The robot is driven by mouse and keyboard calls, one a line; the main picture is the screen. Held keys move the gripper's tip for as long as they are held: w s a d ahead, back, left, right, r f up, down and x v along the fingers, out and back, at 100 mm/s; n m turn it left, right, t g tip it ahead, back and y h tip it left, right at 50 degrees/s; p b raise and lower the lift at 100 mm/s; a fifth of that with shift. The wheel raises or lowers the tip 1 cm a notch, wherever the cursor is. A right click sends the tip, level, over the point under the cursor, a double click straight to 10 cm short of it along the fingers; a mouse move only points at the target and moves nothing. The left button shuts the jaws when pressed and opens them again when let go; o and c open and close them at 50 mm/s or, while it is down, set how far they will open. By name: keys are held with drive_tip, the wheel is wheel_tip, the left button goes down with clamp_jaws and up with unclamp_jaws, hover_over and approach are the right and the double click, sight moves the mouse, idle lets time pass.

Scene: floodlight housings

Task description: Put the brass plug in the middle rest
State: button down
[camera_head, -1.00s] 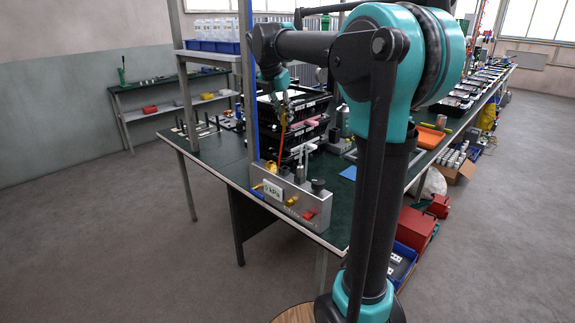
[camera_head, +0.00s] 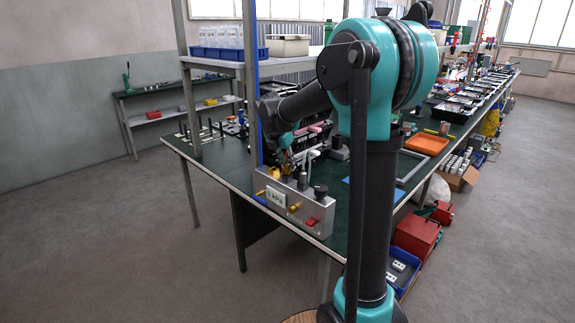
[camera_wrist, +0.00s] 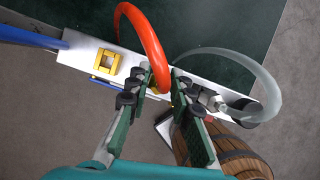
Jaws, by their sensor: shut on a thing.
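My gripper (camera_wrist: 164,85) is low over the grey test unit (camera_head: 277,201), near its top edge. In the wrist view its fingers are shut around the end of a looped orange hose (camera_wrist: 150,42). The fingers hide what lies between their tips, so I cannot tell if a brass plug sits on that hose end. Small brass-coloured fittings (camera_head: 293,207) show on the unit's front. A yellow block (camera_wrist: 107,63) is on its top at left. I cannot make out which part is the middle rest. In the head view my gripper (camera_head: 286,163) is small and partly hidden.
A clear hose (camera_wrist: 262,75) arcs to the right of my fingers. A black knob (camera_head: 320,191) and a red part (camera_head: 312,221) are at the unit's right end. A blue upright post (camera_head: 251,90) stands close at left. Black crates are behind.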

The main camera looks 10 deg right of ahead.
drive_tip(key=shift+f, duration=0.25)
drive_tip(key=c, duration=1.3)
unclamp_jaws()
drive_tip(key=shift+c, duration=0.2)
drive_tip(key=v, duration=1.2)
drive_tip(key=s+d+f+m+y, duration=0.1)
drive_tip(key=s+d+f+m, duration=0.2)
drive_tip(key=s+f+m, duration=1)
drive_tip(key=s+d+f+m+t+y, duration=0.1)
drive_tip(key=s+d+f+m, duration=0.3)
drive_tip(key=s+f+m, duration=0.9)
drive_tip(key=shift+s+m+y, duration=0.5)
drive_tip(key=shift+s+y, duration=0.1)
drive_tip(key=shift+d+f, duration=0.1)
drive_tip(key=shift+d, duration=0.05)
